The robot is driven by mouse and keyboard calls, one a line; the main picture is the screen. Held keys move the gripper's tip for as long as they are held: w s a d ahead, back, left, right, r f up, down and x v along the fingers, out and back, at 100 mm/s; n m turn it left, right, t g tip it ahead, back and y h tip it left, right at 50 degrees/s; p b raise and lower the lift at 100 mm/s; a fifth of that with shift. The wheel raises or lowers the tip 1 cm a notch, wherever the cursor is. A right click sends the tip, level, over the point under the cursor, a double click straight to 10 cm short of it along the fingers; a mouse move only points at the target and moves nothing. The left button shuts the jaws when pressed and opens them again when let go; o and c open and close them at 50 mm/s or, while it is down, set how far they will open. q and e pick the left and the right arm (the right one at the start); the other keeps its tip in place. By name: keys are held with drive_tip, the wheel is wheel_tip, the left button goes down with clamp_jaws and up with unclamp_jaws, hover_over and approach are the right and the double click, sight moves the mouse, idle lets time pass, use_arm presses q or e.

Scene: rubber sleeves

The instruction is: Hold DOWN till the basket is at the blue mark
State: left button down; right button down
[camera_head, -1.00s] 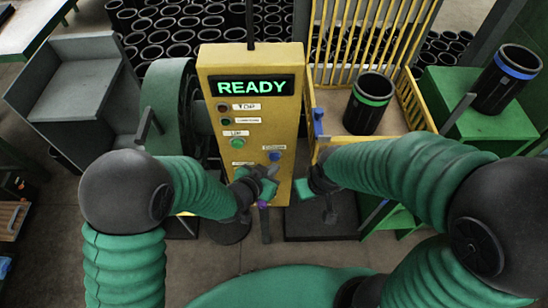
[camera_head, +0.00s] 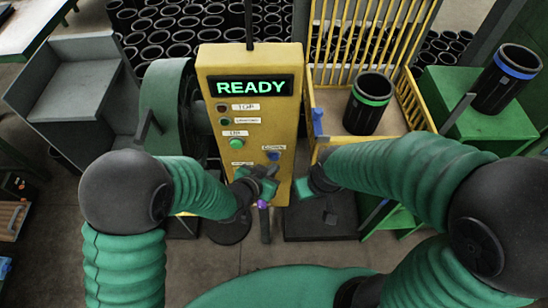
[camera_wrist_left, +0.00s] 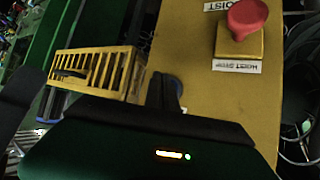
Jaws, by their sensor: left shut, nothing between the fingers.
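The yellow control box (camera_head: 215,140) has a lit READY display (camera_head: 251,87). Its blue button (camera_head: 273,155), under a label that seems to read DOWN, is just above my left gripper (camera_head: 266,182). That gripper is shut and empty; I cannot tell whether it touches the button. In the left wrist view the blue button (camera_wrist_left: 179,86) is mostly hidden behind the gripper. The yellow basket (camera_head: 413,99) is right of the box and holds a black sleeve with a green band (camera_head: 369,108). A blue piece (camera_head: 318,122) is at its left side. My right gripper (camera_head: 326,208) hangs below the basket, its fingers unclear.
A black sleeve with a blue band (camera_head: 506,82) stands on a green stand (camera_head: 458,115) at right. A red hoist stop button (camera_wrist_left: 247,17) is on the box. Many black sleeves (camera_head: 180,38) fill the back. A grey bench (camera_head: 75,75) is at left.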

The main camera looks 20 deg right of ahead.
use_arm(q)
drive_tip(key=shift+w, duration=0.15)
drive_tip(key=shift+w+d+r, duration=0.1)
drive_tip(key=shift+w, duration=0.15)
drive_tip(key=shift+w, duration=0.3)
idle(1.2)
drive_tip(key=shift+s, duration=0.1)
idle(5.8)
drive_tip(key=shift+s+b, duration=0.3)
drive_tip(key=shift+s, duration=0.35)
